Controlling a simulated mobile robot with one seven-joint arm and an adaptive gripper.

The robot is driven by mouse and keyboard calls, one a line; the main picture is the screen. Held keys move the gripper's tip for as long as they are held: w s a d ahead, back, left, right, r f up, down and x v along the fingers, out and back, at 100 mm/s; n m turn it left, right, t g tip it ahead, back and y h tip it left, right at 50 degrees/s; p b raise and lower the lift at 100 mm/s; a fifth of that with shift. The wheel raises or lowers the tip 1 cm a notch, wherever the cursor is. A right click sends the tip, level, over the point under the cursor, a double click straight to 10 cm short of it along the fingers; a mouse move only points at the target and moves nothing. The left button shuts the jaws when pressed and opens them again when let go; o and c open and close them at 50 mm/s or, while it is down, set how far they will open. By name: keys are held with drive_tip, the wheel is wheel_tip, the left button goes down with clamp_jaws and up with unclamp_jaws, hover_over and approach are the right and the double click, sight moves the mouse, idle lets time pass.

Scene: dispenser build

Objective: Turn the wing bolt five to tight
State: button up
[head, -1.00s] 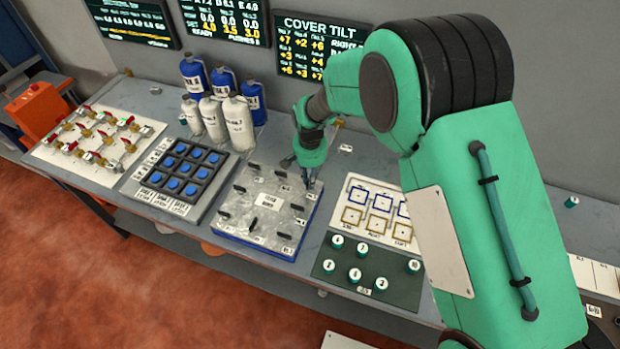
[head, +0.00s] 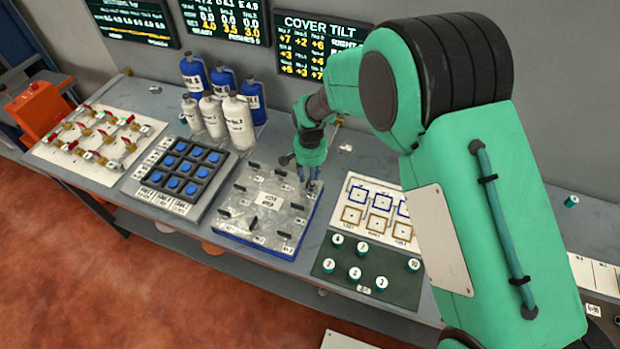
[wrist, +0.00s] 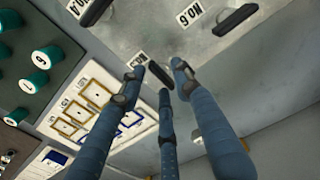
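The grey metal cover plate (head: 262,220) sits on a blue base on the bench, with several black wing bolts around its edge. My gripper (head: 312,187) points down over the plate's right back corner. In the wrist view, my gripper's (wrist: 158,80) three blue fingers are spread around one black wing bolt (wrist: 160,75), with gaps visible between the fingertips and the bolt. The label beside this bolt is partly hidden, so its number cannot be read. Neighbouring bolts stand by labels No.4 (wrist: 78,7) and No.6 (wrist: 188,13).
A dark panel with green-capped knobs (head: 355,275) and a white card with squares (head: 352,215) lie right of the plate. A blue-button pad (head: 173,162) lies left; bottles (head: 240,120) stand behind. A screen titled Cover Tilt (head: 300,45) hangs on the wall.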

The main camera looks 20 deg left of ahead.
drive_tip(key=shift+r, duration=0.1)
wheel_tip(320, 180, up, 12)
idle(0.8)
idle(0.3)
